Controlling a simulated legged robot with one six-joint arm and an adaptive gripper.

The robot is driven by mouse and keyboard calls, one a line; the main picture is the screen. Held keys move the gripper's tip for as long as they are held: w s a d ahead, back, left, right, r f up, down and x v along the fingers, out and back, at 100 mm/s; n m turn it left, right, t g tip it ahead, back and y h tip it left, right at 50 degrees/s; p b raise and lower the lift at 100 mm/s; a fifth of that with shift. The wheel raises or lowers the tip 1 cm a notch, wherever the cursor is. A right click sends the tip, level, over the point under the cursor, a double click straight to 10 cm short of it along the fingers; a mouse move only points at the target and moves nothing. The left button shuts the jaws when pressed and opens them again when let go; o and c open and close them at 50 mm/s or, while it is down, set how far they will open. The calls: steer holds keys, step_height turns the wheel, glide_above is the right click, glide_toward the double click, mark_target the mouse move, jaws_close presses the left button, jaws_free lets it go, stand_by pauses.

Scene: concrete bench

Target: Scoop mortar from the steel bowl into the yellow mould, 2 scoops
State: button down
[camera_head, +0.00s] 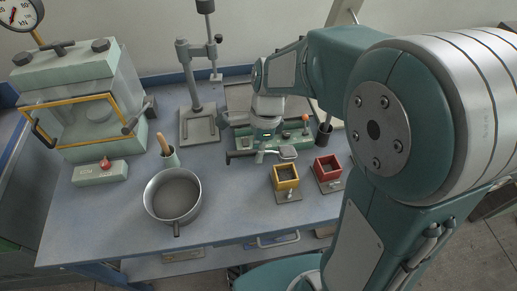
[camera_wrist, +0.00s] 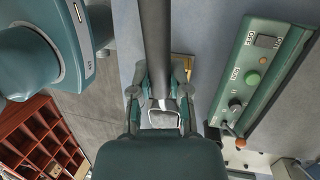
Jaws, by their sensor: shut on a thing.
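The steel bowl (camera_head: 172,199) stands on the bench at front left with grey material inside. The yellow mould (camera_head: 285,180) stands right of it on a small base plate; its inside is hard to make out. My gripper (camera_head: 263,149) is shut on a dark-handled scoop, above the bench just behind and left of the yellow mould. The scoop's head (camera_head: 288,152) is behind the mould's rim in the picture; I cannot tell whether it carries mortar. In the wrist view the dark handle (camera_wrist: 155,40) runs between my fingers (camera_wrist: 159,95).
A red mould (camera_head: 327,165) stands right of the yellow one. A green control panel (camera_wrist: 262,75) lies close by in the wrist view. Bench between bowl and mould is clear.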

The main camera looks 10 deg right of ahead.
mark_target(272, 152)
steer(key=shift+d+y, duration=0.5)
steer(key=shift+y, duration=0.5)
steer(key=d+y, duration=0.3)
steer(key=y, duration=0.1)
steer(key=shift+w+d+r+n, duration=0.2)
steer(key=shift+d+r+n, duration=0.1)
steer(key=y, duration=0.2)
steer(key=d+g+y, duration=0.1)
steer(key=shift+r+y, duration=0.25)
steer(key=shift+y, duration=0.05)
steer(key=shift+d+r, duration=0.1)
steer(key=shift+d, duration=0.05)
steer(key=shift+d, duration=0.15)
